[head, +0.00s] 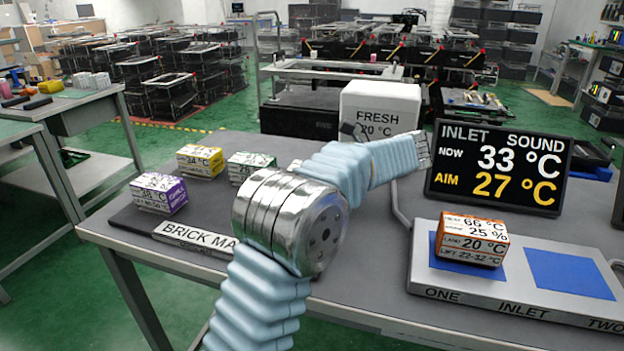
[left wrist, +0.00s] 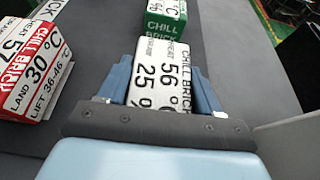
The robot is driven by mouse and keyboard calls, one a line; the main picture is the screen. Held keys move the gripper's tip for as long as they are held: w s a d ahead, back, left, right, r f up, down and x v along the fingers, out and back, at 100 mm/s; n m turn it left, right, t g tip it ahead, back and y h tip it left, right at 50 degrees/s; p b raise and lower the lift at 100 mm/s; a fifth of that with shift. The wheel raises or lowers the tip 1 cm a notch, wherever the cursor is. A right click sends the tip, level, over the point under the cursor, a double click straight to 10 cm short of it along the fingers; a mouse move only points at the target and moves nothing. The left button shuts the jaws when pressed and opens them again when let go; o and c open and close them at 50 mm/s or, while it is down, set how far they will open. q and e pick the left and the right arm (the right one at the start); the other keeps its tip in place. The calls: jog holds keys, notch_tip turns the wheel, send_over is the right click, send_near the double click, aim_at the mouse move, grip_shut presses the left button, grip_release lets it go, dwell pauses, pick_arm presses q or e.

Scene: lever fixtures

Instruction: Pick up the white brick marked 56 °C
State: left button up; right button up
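The white brick marked 56 °C (left wrist: 163,75) shows in the left wrist view. Its printed face also reads 25 % and CHILL BRICK. My left gripper (left wrist: 162,82) has one blue finger along each long side of it. Both fingers are very close to the brick, but I cannot tell whether they press on it. I cannot tell whether the brick rests on the grey surface or is off it. In the head view, I see neither this brick nor the left fingertips, and my pale-blue sleeved arm covers the middle of the table. My right gripper is not in view.
A green brick (left wrist: 167,18) is just beyond the white one, and a red-and-white brick (left wrist: 32,68) is left. Purple (head: 158,194) and yellow (head: 200,161) bricks stand on the dark mat's left. An orange-topped brick (head: 471,239) sits on the inlet platform's left blue pad; the right pad (head: 568,274) is empty.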

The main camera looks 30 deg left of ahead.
pick_arm(q)
jog(key=c, duration=0.6)
jog(key=shift+c, duration=0.2)
